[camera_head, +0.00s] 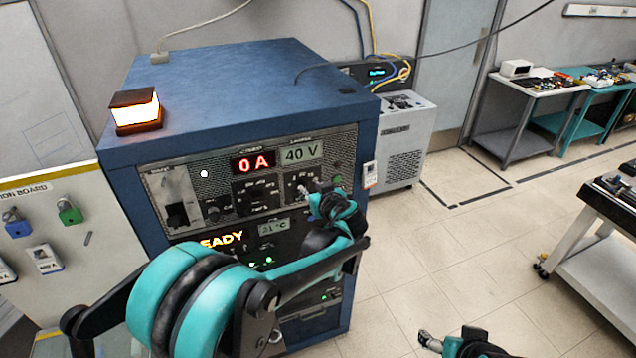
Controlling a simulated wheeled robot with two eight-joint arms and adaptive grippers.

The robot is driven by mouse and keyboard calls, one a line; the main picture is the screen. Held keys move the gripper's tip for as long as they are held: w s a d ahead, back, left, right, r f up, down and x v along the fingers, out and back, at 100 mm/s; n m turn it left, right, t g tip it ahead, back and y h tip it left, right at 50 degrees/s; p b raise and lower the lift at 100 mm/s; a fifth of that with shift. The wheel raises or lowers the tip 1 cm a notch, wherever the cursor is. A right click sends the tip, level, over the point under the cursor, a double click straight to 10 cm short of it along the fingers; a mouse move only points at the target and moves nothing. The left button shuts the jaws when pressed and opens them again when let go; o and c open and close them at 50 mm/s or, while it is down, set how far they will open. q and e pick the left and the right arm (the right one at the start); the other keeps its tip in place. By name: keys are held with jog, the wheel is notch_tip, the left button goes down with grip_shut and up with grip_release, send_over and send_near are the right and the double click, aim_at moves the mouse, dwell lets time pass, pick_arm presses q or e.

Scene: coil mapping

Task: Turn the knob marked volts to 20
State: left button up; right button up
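The blue power cabinet (230,80) stands at centre, its grey control panel (190,178) facing me. The red display (253,162) reads 0 A and the grey display (300,153) reads 40 V. A black knob (256,193) with a printed scale sits under the red display. Another dial (293,184) sits right of it, under the 40 V display, partly hidden by my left gripper (306,187). Its fingertips are at this dial; contact and grip are unclear. Panel lettering is too small to read. My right gripper (426,340) is low at the bottom edge, away from the cabinet.
A lit amber beacon (136,110) stands on the cabinet top. A board with padlocks (70,212) stands at left. A grey unit (405,140) is behind the cabinet at right. Workbenches (530,90) and a cart (600,260) stand at right, with open tiled floor between.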

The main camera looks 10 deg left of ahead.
aim_at(305, 183)
pick_arm(q)
jog(key=x, duration=0.4)
jog(key=shift+w+f, duration=0.1)
jog(key=shift+w, duration=0.05)
jog(key=shift+w+a+f, duration=0.15)
jog(key=shift+w+a, duration=0.15)
jog(key=shift+c, duration=0.3)
grip_shut()
